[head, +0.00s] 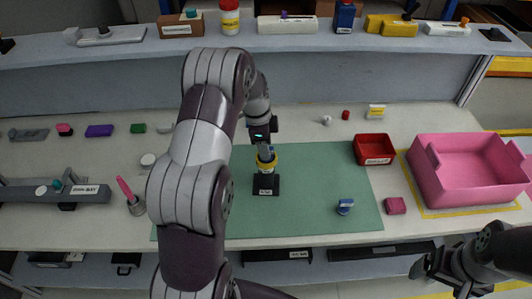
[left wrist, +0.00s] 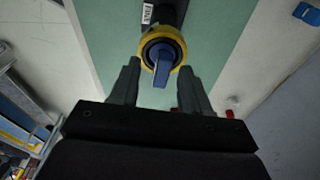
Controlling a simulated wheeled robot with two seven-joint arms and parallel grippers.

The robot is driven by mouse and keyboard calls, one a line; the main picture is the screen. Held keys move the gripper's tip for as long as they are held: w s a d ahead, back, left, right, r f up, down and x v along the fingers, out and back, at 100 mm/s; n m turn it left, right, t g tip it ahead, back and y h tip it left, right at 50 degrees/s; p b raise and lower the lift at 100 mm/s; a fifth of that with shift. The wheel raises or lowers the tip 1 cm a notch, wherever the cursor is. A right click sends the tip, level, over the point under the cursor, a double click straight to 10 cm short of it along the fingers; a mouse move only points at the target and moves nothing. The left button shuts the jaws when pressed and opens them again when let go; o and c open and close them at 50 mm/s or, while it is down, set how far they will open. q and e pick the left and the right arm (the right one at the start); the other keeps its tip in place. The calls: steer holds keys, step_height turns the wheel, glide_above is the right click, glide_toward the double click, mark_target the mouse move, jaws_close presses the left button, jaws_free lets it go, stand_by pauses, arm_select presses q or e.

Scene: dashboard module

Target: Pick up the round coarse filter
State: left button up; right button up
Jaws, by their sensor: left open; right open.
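A round part with a yellow ring and blue centre grip (left wrist: 161,52) sits on a black labelled base (head: 266,187) on the green mat (head: 325,170). I cannot tell for sure that it is the round coarse filter. In the head view its yellow ring (head: 267,165) shows just below my left gripper (head: 266,150). In the left wrist view my left gripper (left wrist: 161,75) is open. Its fingertips point at the blue grip, one to each side; contact cannot be told. My right gripper (head: 428,270) is open and empty at the lower right, off the table's front edge.
A pink bin (head: 470,172) stands at the right, beside a small red tray (head: 374,149). A blue part (head: 345,206) and a pink block (head: 396,205) lie near the front right. A grey fixture (head: 60,192) lies left. A raised shelf (head: 285,43) runs along the back.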

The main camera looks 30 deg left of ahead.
arm_select(q)
steer(key=shift+w+f, duration=0.2)
steer(key=shift+w, duration=0.05)
steer(key=shift+s, duration=0.1)
jaws_close()
